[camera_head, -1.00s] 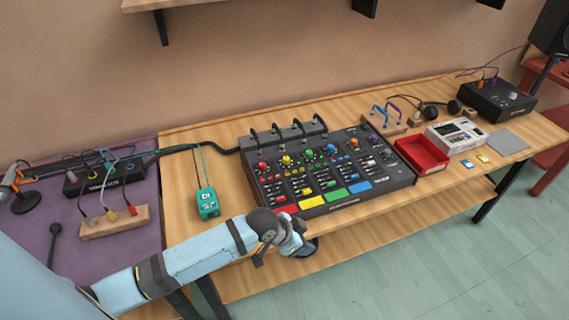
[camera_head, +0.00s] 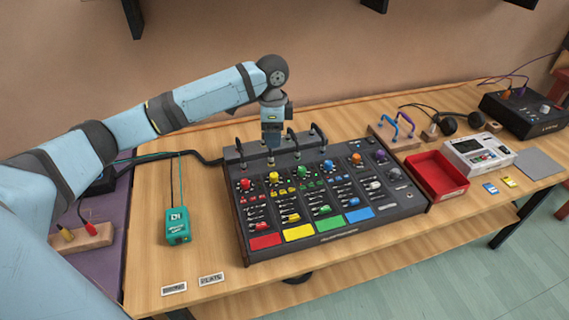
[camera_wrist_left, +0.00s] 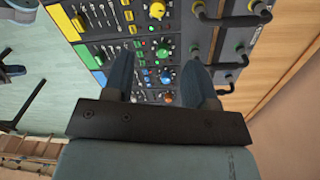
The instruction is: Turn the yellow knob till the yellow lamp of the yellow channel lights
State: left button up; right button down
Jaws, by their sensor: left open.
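The mixer (camera_head: 330,236) lies on the table with a row of coloured knobs. Its yellow knob (camera_head: 273,177) stands second from the left, above the yellow pad (camera_head: 298,232). In the left wrist view the yellow knob (camera_wrist_left: 157,10) is near the top edge, beyond the fingertips. My left gripper (camera_head: 272,143) points down near the mixer's rear edge, behind the yellow knob in the picture. In the wrist view the left gripper (camera_wrist_left: 158,62) is open and empty, with the green knob (camera_wrist_left: 162,52) showing between its fingers. I cannot tell whether a yellow lamp is lit.
Black cable loops (camera_head: 316,136) arch along the mixer's rear, close to my gripper. A teal box (camera_head: 178,226) stands left of the mixer, a red tray (camera_head: 437,178) to its right. Two small label plates (camera_head: 210,279) lie at the front left. Bare table lies around the teal box.

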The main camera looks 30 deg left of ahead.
aim_at(274, 175)
pick_arm(q)
jog(key=f, duration=0.9)
jog(key=s+f, duration=0.1)
jog(key=f, duration=0.3)
jog(key=shift+d+f+b, duration=0.15)
jog(key=shift+f+b, duration=0.15)
jog(key=shift+b, duration=0.1)
pick_arm(e)
jog(key=shift+s+a+f, duration=0.15)
jog(key=shift+s+f, duration=0.6)
jog(key=shift+s, duration=0.05)
pick_arm(q)
jog(key=c, duration=0.9)
pick_arm(e)
jog(key=shift+s+a, duration=0.1)
